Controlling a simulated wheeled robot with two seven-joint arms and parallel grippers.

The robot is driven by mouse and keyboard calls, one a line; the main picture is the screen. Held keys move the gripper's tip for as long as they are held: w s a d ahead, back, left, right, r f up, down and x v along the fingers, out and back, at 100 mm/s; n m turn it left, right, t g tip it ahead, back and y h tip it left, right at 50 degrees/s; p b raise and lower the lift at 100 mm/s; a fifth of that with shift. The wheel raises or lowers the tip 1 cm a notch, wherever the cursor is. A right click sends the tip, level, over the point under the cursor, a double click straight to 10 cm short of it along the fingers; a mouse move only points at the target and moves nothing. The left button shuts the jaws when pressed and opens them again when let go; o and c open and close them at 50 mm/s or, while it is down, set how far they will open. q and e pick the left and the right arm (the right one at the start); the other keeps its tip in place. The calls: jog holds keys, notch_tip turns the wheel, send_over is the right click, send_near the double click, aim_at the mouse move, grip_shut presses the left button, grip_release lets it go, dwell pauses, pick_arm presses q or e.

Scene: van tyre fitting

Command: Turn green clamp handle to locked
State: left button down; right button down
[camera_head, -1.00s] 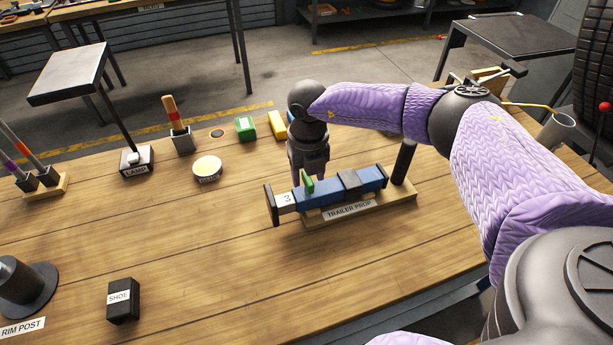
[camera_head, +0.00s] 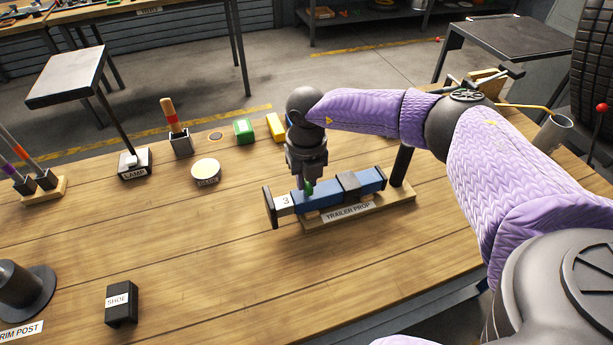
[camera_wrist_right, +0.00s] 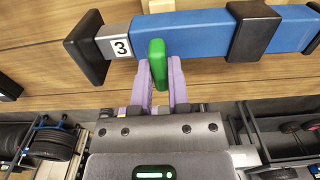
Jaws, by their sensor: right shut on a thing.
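The blue trailer prop (camera_head: 326,198) lies on its wooden base, labelled TRAILER PROP, on the bench. Its green clamp handle (camera_head: 308,188) is near the left end, beside a grey section marked 3. In the right wrist view the handle (camera_wrist_right: 157,62) stands between the purple fingers, pointing along them. My right gripper (camera_head: 306,184) comes down over the handle and is shut on it. In the right wrist view the gripper (camera_wrist_right: 160,80) has a finger on each side of the handle. The handle's lower part is partly hidden in the head view. My left gripper is not in view.
A black SHOE block (camera_head: 121,303) stands front left. The bench in front of the prop is clear.

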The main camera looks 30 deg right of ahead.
jog(key=n, duration=0.4)
jog(key=shift+p, duration=0.3)
jog(key=n, duration=0.4)
jog(key=shift+n, duration=0.3)
jog(key=n, duration=0.5)
jog(key=shift+b, duration=0.4)
jog(key=shift+n+b, duration=0.35)
jog(key=shift+n, duration=1.65)
jog(key=c, duration=0.6)
grip_release()
